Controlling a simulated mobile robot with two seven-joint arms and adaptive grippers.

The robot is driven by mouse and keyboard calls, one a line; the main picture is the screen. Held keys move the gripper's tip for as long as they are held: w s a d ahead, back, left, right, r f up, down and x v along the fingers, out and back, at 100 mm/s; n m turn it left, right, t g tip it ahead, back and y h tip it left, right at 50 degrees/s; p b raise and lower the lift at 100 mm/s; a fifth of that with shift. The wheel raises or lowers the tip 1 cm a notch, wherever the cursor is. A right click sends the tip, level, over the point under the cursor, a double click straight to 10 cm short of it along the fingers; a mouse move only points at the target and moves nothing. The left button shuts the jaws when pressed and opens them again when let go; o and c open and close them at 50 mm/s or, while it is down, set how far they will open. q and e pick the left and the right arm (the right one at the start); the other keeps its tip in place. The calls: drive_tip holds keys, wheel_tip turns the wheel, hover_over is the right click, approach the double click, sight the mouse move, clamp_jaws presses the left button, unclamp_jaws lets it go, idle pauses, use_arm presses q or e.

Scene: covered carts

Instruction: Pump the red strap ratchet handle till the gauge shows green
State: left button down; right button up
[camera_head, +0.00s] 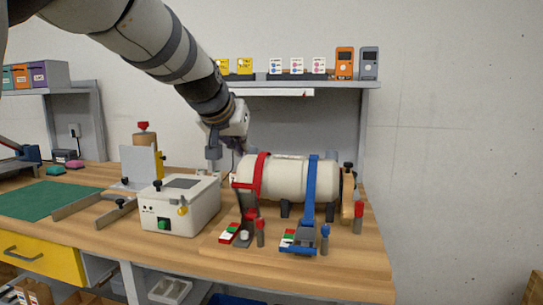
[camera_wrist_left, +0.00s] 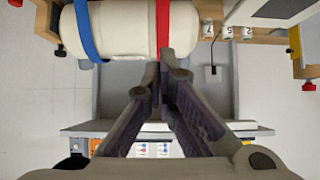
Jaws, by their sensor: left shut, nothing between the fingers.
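A cream cylinder (camera_head: 285,178) lies on a wooden stand with a red strap (camera_head: 262,170) over its left part and a blue strap (camera_head: 312,175) over its right. A red ratchet part (camera_head: 250,215) sits low at the red strap's front. Beside it is a small gauge block (camera_head: 229,233) with red, white and green; its reading is too small to tell. My left gripper (camera_head: 238,150) is behind the cylinder's left end. In the wrist view the left gripper (camera_wrist_left: 165,68) is shut and empty, its fingertips beside the red strap (camera_wrist_left: 163,25). My right gripper is out of view.
A white box (camera_head: 180,208) with a green button stands left of the cylinder. A red-topped post (camera_head: 260,230) and a blue-topped post (camera_head: 324,238) stand in front. A shelf (camera_head: 300,85) is behind. The bench front edge is mostly clear.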

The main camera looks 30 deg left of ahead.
use_arm(q)
drive_tip(key=s+f+b+x, duration=0.1)
drive_tip(key=b+x, duration=0.1)
drive_tip(key=x, duration=0.8)
drive_tip(key=s+p, duration=0.1)
drive_tip(key=s, duration=0.1)
drive_tip(key=s+d+p, duration=0.1)
drive_tip(key=shift+s+d+f, duration=0.1)
drive_tip(key=shift+s+f, duration=0.05)
drive_tip(key=shift+s, duration=0.25)
drive_tip(key=shift+w+f, duration=0.2)
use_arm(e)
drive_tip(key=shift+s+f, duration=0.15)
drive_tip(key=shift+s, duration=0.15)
